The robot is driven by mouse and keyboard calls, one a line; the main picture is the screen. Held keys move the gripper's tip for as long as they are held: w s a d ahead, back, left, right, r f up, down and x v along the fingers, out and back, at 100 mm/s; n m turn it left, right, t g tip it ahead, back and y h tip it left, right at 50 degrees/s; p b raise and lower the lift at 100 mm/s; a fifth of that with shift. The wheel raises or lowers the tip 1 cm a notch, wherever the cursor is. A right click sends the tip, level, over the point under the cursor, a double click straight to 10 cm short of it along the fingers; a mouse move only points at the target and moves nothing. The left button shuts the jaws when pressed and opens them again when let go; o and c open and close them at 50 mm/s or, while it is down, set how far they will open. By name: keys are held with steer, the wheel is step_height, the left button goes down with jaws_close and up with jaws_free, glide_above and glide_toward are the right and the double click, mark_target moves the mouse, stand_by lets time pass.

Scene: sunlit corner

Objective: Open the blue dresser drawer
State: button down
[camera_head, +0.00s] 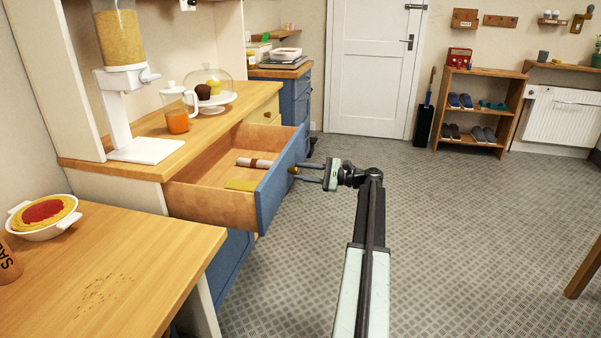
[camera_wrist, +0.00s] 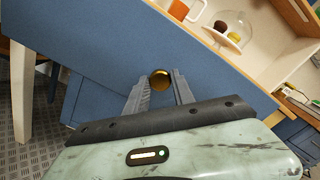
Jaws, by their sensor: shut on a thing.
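The blue dresser drawer (camera_head: 275,187) is pulled well out of the dresser. Its wooden inside shows, with a yellow cloth-like item (camera_head: 241,185) and a brown-and-white rolled item (camera_head: 254,163) in it. My gripper (camera_head: 300,173) is at the drawer's blue front, shut on the round brass knob (camera_wrist: 160,79). In the wrist view the two grey fingers lie on either side of the knob, and the blue front (camera_wrist: 110,50) fills much of the picture.
A wooden table (camera_head: 120,270) with a dish (camera_head: 44,216) stands at the near left. A dispenser (camera_head: 125,80), a jug (camera_head: 177,108) and a domed cake stand (camera_head: 212,90) are on the dresser top. The carpet right of the drawer is clear. A shoe rack (camera_head: 477,110) stands farther back.

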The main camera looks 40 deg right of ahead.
steer(key=shift+d, duration=0.1)
steer(key=c, duration=1.1)
jaws_free()
steer(key=shift+o, duration=0.2)
steer(key=v, duration=0.7)
steer(key=shift+s, duration=0.3)
steer(key=shift+s+d, duration=0.1)
steer(key=shift+d, duration=0.1)
